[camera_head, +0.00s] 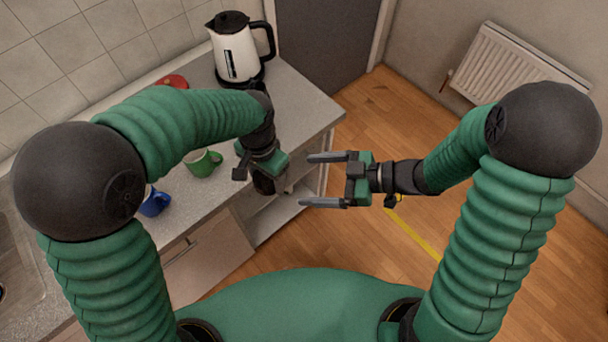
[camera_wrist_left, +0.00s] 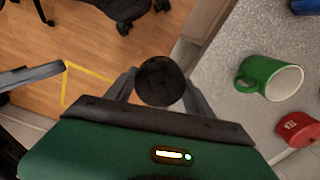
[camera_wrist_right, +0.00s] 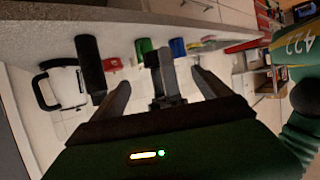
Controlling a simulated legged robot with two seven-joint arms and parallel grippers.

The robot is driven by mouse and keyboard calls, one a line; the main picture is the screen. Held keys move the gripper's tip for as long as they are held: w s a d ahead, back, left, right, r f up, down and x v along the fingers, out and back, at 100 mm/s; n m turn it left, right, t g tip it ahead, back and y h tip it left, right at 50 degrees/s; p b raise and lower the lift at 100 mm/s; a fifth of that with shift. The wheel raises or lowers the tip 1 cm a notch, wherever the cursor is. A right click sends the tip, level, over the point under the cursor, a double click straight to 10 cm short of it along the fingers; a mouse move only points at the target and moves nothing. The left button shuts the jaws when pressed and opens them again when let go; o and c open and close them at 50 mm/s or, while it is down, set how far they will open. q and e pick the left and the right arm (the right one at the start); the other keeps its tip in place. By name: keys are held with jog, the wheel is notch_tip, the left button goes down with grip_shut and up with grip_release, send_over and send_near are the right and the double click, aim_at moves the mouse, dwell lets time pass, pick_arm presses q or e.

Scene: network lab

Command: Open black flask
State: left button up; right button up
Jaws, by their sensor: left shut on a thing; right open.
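My left gripper (camera_head: 262,178) is shut on the black flask (camera_head: 264,186), of which only a small part shows below the gripper near the counter's edge. In the left wrist view the flask's round dark top (camera_wrist_left: 160,82) shows between the two fingers. My right gripper (camera_head: 324,180) is open and empty, level with the flask and to its right, fingers pointing at it with a gap between. One of its fingers shows at the left of the left wrist view. In the right wrist view a black cylinder (camera_wrist_right: 90,66) stands beside the fingers; I cannot tell whether it is the flask.
On the counter (camera_head: 300,105) are a white kettle (camera_head: 236,52), a green mug (camera_head: 202,163), a blue mug (camera_head: 154,203) and a red item (camera_head: 173,82). Open shelves lie under the counter's end. A radiator (camera_head: 515,65) hangs at the right. The wooden floor there is clear.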

aim_at(269, 179)
pick_arm(q)
jog(key=shift+a, duration=0.15)
pick_arm(e)
jog(key=x, duration=1.2)
jog(key=shift+d, duration=0.1)
pick_arm(q)
jog(key=shift+w, duration=0.1)
pick_arm(e)
jog(key=c, duration=1.5)
pick_arm(q)
jog(key=o, duration=1.6)
pick_arm(e)
jog(key=shift+o, duration=0.2)
pick_arm(q)
jog(key=shift+o, duration=0.2)
